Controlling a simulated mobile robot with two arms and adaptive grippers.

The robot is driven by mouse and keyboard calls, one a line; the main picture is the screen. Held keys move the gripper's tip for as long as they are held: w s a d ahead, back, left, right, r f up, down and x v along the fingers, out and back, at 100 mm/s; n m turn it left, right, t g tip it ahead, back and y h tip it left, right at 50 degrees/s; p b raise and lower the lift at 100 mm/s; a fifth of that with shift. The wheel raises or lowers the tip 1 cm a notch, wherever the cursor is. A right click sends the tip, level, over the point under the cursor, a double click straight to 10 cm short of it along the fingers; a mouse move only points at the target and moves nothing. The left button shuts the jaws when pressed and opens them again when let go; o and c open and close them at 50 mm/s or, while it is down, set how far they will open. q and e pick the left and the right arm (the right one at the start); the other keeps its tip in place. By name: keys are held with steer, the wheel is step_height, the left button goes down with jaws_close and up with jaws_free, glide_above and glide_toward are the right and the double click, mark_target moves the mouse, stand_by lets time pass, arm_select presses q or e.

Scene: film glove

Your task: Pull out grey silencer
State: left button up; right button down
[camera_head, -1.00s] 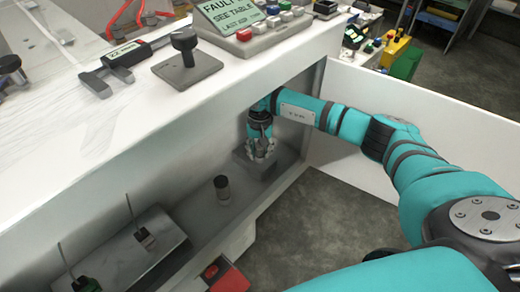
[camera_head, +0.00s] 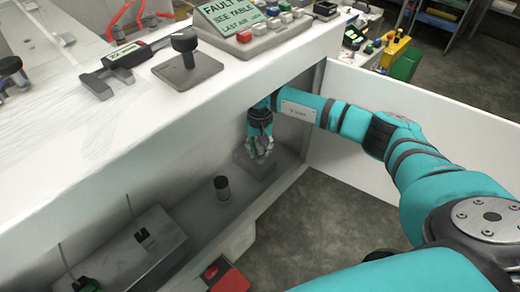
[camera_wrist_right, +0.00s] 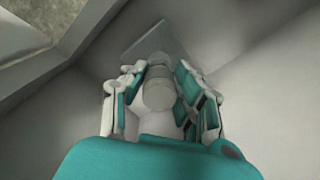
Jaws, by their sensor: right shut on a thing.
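The grey silencer (camera_wrist_right: 158,92) is a short grey cylinder in the right wrist view, standing over a flat grey block (camera_wrist_right: 165,42). My right gripper (camera_head: 261,152) is inside the open white compartment, pointing down just above the block. Its fingers, which also show in the right wrist view (camera_wrist_right: 157,88), are shut around the silencer's sides. In the head view the fingers hide most of the silencer. I cannot tell whether its lower end is still seated in the block. My left gripper is not in view.
A dark cylinder (camera_head: 222,188) stands on the compartment floor, left of the block. A grey box (camera_head: 125,255) lies farther left. The compartment's back wall and white door (camera_head: 440,125) are close to my right arm. A red box (camera_head: 230,278) is below.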

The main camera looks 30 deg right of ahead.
steer(key=shift+r, duration=0.1)
steer(key=shift+r+p, duration=0.85)
steer(key=shift+r, duration=0.8)
steer(key=shift+r+p, duration=0.6)
steer(key=shift+r, duration=0.85)
